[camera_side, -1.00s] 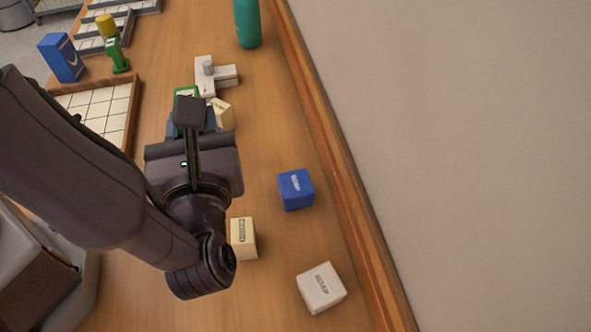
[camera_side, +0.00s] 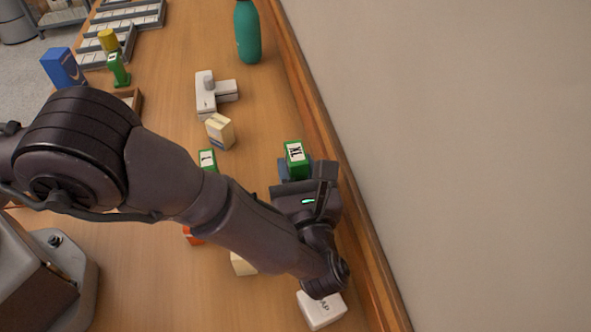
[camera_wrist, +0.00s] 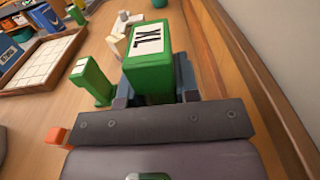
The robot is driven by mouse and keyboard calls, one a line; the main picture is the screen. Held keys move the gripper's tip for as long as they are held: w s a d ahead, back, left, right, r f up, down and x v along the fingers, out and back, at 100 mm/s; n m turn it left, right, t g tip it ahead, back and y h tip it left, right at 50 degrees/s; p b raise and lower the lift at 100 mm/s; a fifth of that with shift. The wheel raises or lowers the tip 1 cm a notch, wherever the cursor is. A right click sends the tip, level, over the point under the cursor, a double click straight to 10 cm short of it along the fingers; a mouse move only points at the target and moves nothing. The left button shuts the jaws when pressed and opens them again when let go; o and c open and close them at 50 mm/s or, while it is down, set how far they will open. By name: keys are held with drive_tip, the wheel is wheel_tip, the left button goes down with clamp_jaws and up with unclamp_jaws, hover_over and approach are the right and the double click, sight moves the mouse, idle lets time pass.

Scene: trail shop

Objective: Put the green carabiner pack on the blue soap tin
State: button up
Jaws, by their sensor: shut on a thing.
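The green carabiner pack (camera_side: 296,158), with a white XL label, is held between the fingers of my gripper (camera_side: 294,172). In the wrist view the pack (camera_wrist: 150,82) rises between the fingers, its label facing up. My gripper is shut on it, at the right side of the table near the wall. I cannot tell whether the pack touches the tin.
Another green block (camera_side: 207,158) stands left, partly behind my arm. A cream box (camera_side: 220,131) and a white T-shaped item (camera_side: 208,95) lie beyond. A white block (camera_side: 321,311) is near my wrist. A teal bottle (camera_side: 247,35) stands farther back. The wall (camera_side: 460,160) bounds the right.

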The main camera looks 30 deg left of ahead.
drive_tip(key=shift+f, duration=0.45)
drive_tip(key=shift+f, duration=0.1)
drive_tip(key=o, duration=1)
drive_tip(key=v, duration=1.2)
